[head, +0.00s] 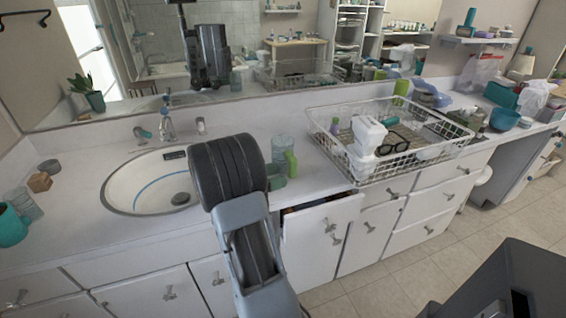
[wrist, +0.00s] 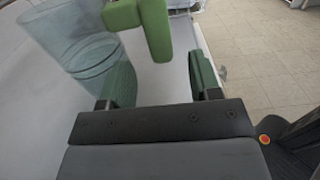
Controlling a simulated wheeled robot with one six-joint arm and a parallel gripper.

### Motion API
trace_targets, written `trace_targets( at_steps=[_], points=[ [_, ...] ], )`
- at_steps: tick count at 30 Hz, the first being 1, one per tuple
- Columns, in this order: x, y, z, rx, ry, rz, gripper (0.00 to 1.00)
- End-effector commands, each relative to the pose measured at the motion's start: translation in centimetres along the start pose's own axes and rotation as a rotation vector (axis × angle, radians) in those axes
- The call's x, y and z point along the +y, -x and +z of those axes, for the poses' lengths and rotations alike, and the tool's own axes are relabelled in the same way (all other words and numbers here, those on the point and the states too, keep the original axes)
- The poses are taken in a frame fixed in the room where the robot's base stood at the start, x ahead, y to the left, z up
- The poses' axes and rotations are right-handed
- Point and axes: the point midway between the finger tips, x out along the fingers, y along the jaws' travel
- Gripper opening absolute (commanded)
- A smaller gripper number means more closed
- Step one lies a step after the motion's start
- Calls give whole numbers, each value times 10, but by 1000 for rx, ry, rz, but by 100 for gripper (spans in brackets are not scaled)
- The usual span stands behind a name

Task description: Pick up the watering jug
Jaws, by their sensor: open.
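The watering jug (head: 282,146) has a clear bluish body and a green handle, and stands upright on the white counter right of the sink. In the wrist view its clear body (wrist: 85,50) is at the upper left and its green handle (wrist: 157,30) at the top. My gripper (wrist: 162,78) is open with nothing held. The handle's lower end shows just ahead of the gap between my two green fingers. I cannot tell whether they touch it. In the head view my arm partly hides the gripper (head: 277,178), which is low beside the jug.
A white wire basket (head: 345,178) with a white bottle and dark glasses stands to the right. The oval sink (head: 120,195) is to the left. A drawer (head: 322,225) below the jug stands partly open. A mirror (head: 130,75) runs along the back.

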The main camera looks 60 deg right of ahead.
Motion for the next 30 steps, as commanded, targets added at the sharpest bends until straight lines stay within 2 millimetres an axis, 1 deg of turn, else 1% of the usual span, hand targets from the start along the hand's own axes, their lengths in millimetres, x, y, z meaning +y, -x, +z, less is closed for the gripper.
trace_targets(
  at_steps=[1,5,7,15,18,22,29,30],
  points=[
    [0,-4,1,1,-2,-3,57],
    [0,-9,1,2,-2,-2,57],
    [0,-15,1,1,-2,-2,57],
    [-1,-54,1,2,-2,-4,57],
    [-1,-64,1,1,-2,-2,57],
    [0,-70,2,2,-2,-1,57],
    [0,-70,2,2,-2,0,57],
    [0,-70,2,2,-2,0,54]
  ],
)
